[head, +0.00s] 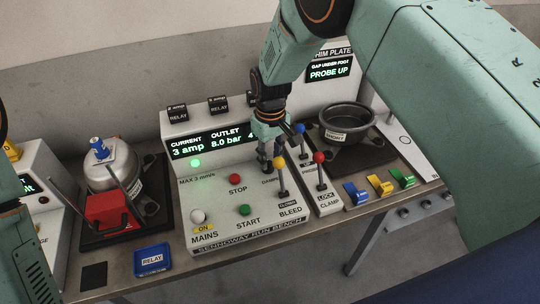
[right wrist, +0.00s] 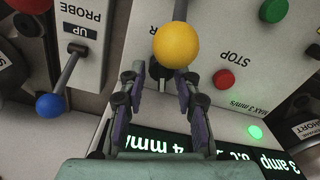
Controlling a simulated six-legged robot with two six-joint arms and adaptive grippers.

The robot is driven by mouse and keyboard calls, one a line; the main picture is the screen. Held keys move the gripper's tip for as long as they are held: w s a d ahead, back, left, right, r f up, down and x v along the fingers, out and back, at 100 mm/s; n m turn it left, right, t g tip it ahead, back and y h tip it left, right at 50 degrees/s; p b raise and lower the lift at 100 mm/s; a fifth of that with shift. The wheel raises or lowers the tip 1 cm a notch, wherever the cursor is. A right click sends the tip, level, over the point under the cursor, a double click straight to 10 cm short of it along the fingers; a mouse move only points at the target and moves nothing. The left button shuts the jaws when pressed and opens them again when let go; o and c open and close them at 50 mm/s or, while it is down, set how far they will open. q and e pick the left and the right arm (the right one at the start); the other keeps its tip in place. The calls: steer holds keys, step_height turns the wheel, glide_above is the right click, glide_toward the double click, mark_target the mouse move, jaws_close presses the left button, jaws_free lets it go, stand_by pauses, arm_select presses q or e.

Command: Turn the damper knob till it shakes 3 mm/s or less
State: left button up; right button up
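The run bench panel (head: 215,220) stands in the middle of the head view. A green lamp (head: 195,163) glows above the "MAX 3 mm/s" label. My right gripper (head: 267,165) points down over the panel at the partly covered "DAMPE" label. My left gripper is out of view.
The yellow-ball bleed lever (head: 282,178), blue-ball probe lever (head: 300,130) and red-ball clamp lever (head: 320,158) stand close right of my gripper. STOP (head: 235,179) and START (head: 244,210) buttons are left. A compressor (head: 112,168) and blue relay tray (head: 152,272) lie further left.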

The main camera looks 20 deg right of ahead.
steer(key=shift+w+f, duration=0.1)
steer(key=shift+f, duration=0.2)
steer(key=shift+s+a+r, duration=0.25)
steer(key=shift+s, duration=0.05)
steer(key=shift+c, duration=0.5)
steer(key=shift+w+d+f, duration=0.2)
steer(key=shift+w+d, duration=0.05)
steer(key=c, duration=0.5)
steer(key=shift+a+r, duration=0.1)
jaws_close()
